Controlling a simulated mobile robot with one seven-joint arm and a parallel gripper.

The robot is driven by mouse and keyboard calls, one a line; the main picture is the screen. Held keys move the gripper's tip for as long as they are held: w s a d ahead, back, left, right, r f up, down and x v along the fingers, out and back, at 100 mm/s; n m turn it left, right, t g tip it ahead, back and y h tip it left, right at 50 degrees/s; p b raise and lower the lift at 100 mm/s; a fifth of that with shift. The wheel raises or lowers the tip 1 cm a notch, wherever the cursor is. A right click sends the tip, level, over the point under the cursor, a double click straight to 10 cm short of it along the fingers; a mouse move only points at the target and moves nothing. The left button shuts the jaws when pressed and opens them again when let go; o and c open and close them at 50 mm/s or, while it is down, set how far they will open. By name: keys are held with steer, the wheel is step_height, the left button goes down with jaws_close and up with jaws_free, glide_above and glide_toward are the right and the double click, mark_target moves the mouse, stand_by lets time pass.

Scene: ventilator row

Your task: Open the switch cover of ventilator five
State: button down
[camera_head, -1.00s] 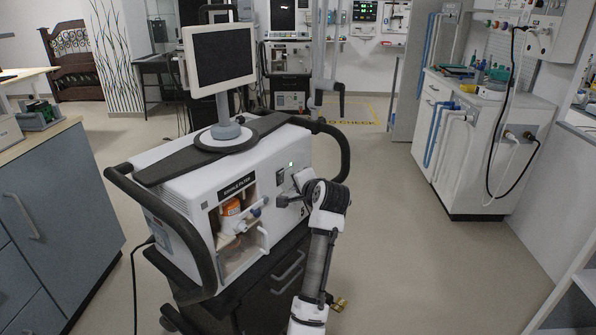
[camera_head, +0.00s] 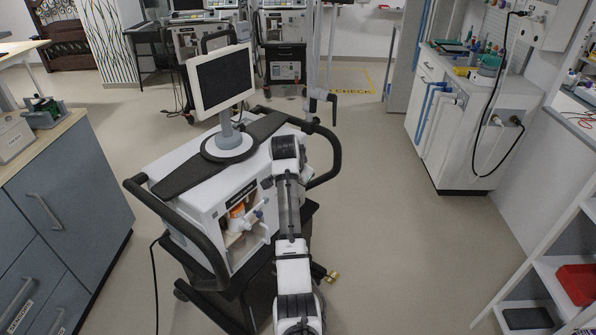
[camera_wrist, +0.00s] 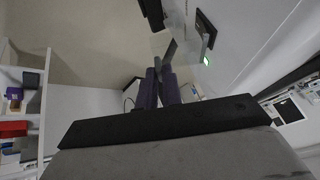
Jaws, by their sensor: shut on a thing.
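The ventilator (camera_head: 196,169) is a white unit with dark handles and a monitor (camera_head: 222,80) on top. Its front has an open filter bay with an orange-topped part (camera_head: 237,212). My arm covers the right part of the front, so my gripper and the switch area are hidden in the head view. In the wrist view my gripper (camera_wrist: 163,76) has its fingers close together at a thin grey piece (camera_wrist: 167,51), which looks like the switch cover. The cover's angle is hard to tell. A lit green light (camera_wrist: 207,61) is beside it on the pale panel.
A blue-grey cabinet (camera_head: 62,195) stands at the left and a white counter unit (camera_head: 468,135) at the right. White shelves (camera_head: 545,262) with a red bin (camera_head: 578,283) are at the lower right. Open floor (camera_head: 390,240) lies right of the ventilator. Other ventilators stand behind.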

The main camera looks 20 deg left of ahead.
steer(key=shift+w+a+r+n+g+h+p, duration=0.1)
steer(key=shift+a+r+n+g+h+p, duration=0.15)
steer(key=shift+r+h+p, duration=0.4)
steer(key=shift+f, duration=0.15)
steer(key=c, duration=1.6)
jaws_free()
steer(key=shift+o, duration=0.2)
steer(key=b+v, duration=0.1)
steer(key=v, duration=1.2)
steer(key=shift+s+a+r, duration=0.2)
steer(key=shift+r, duration=0.1)
